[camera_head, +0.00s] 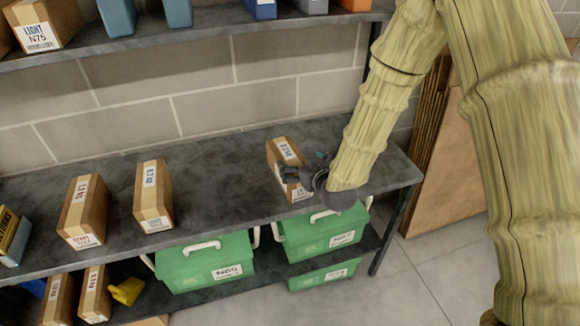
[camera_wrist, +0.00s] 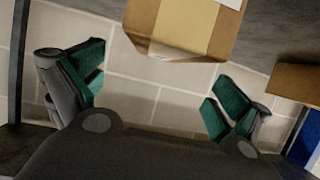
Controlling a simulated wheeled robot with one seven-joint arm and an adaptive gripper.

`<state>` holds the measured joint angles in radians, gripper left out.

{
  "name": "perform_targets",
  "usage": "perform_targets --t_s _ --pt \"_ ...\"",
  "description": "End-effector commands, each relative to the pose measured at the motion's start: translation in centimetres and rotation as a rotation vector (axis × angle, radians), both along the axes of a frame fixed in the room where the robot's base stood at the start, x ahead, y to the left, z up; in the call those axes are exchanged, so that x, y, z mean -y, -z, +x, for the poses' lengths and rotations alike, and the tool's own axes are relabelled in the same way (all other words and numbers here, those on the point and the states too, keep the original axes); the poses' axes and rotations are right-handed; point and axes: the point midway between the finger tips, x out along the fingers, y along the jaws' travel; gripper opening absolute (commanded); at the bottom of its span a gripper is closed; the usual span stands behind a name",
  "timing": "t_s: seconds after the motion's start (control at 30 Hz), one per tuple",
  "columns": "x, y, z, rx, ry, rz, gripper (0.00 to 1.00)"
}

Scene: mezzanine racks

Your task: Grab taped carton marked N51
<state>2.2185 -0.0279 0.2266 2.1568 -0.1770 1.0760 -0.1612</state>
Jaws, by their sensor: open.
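A brown carton with pale tape and a white label (camera_head: 277,153) stands on the middle shelf near its right end. My gripper (camera_head: 296,172) is right at this carton and hides part of it; its marking is too small to read surely. In the wrist view, a taped carton (camera_wrist: 167,22) shows at the top, above and between the two green-padded fingers of my gripper (camera_wrist: 158,95). The fingers are wide apart with nothing between them. Two other taped cartons stand to the left on the same shelf, one (camera_head: 83,211) and another (camera_head: 153,196); their codes are unclear.
The grey middle shelf (camera_head: 220,160) is bare between the cartons. Green lidded bins (camera_head: 205,262) stand on the lower shelf. A carton marked N75 (camera_head: 42,25) is on the upper shelf. Brown boards (camera_head: 450,165) lean at the right. Another brown box (camera_wrist: 300,84) shows in the wrist view.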

Motion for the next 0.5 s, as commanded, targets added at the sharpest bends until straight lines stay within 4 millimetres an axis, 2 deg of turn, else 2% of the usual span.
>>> perform_targets --t_s 0.5 --pt "-1.6 1.4 3.1 -0.002 -0.001 0.000 1.00"
